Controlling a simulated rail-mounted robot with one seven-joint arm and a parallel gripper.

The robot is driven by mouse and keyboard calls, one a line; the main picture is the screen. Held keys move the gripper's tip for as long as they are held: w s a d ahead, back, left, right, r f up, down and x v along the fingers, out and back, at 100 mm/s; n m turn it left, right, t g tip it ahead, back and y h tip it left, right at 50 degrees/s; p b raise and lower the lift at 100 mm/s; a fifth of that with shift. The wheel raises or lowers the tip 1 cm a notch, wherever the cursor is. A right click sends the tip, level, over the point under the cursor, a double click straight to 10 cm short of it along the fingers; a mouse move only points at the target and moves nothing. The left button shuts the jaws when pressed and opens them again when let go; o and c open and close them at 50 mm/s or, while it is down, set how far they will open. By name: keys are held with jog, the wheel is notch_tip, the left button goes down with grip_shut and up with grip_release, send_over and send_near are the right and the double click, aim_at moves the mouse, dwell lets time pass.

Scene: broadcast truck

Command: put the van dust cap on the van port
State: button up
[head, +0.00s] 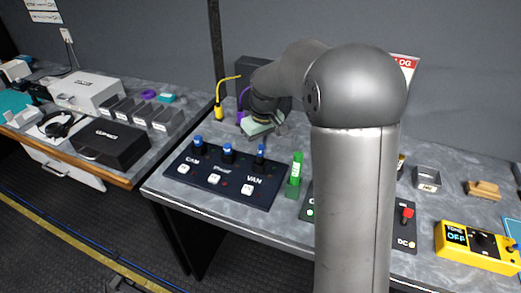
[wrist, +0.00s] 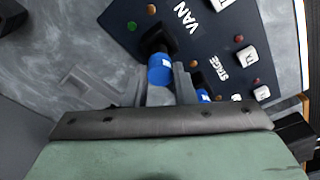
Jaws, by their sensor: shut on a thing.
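The blue van dust cap (wrist: 160,70) is between the two grey fingers of my gripper (wrist: 166,78) in the wrist view, and the fingers are shut on it. The cap lines up with the black van port (wrist: 158,40) beside the VAN label. Whether it is fully seated or only touching, I cannot tell. In the head view, my gripper's pale green body (head: 262,125) is above and behind the panel's right end, and a blue cap (head: 260,148) shows at the van position. The fingers are hard to make out there.
The dark panel (head: 223,182) also has blue-capped CAM (head: 197,141) and STAGE (head: 227,149) ports, with white switches in front. A green upright item (head: 297,170) stands just right of the panel. Yellow (head: 218,110) and purple cables are behind it.

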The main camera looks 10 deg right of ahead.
jog(key=shift+f, duration=1.3)
jog(key=shift+f, duration=0.15)
jog(key=o, duration=1)
jog(key=shift+c, duration=0.2)
notch_tip(320, 180, up, 12)
jog(key=s, duration=0.2)
jog(key=s+f+m, duration=0.2)
jog(key=s+f, duration=0.2)
jog(key=s, duration=1)
jog(key=s+a+f+m+g, duration=0.1)
jog(key=s+f, duration=0.4)
jog(key=s, duration=0.9)
jog(key=shift+m, duration=0.4)
